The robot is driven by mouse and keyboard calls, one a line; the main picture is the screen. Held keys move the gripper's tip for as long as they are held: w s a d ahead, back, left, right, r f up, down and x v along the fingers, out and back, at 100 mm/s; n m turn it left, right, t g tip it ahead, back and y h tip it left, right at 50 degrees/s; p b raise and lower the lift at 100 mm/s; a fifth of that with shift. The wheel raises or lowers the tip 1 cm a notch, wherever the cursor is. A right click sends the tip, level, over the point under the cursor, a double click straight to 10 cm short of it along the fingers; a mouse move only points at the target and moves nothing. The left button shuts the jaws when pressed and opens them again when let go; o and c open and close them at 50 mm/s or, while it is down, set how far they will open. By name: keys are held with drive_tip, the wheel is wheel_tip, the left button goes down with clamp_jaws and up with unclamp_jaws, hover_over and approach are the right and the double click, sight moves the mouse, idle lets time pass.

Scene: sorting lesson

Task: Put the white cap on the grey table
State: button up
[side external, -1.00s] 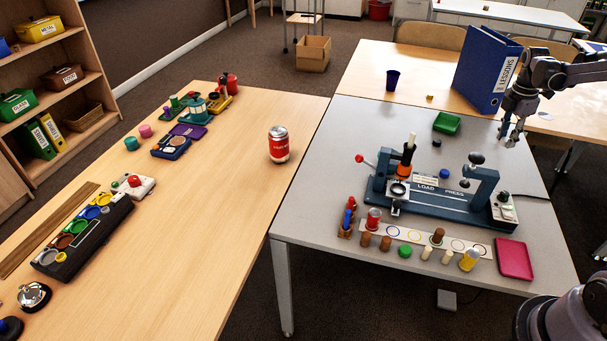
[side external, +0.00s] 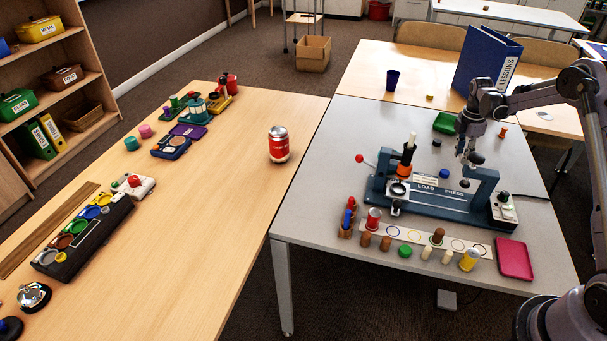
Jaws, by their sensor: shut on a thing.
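I cannot pick out a white cap for certain. A small pale flat thing (side external: 545,115) lies on the wooden table behind, to the right of the blue binder; I cannot tell whether it is a cap.
The blue press (side external: 430,203) stands mid-table, with a row of pegs and cans before it. A green tray (side external: 446,122) lies behind it and a pink tray (side external: 514,259) at front right. The blue binder (side external: 483,65) stands behind. The grey table's left part is clear.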

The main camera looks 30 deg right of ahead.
sight(450, 171)
drive_tip(key=shift+w+a+f, duration=0.25)
drive_tip(key=shift+w+f, duration=0.1)
drive_tip(key=shift+w, duration=0.15)
drive_tip(key=shift+w+a+f, duration=0.2)
drive_tip(key=shift+w+f, duration=0.1)
drive_tip(key=shift+w, duration=0.15)
drive_tip(key=shift+f, duration=1.95)
drive_tip(key=o, duration=0.6)
drive_tip(key=shift+f, duration=0.15)
drive_tip(key=shift+o, duration=0.2)
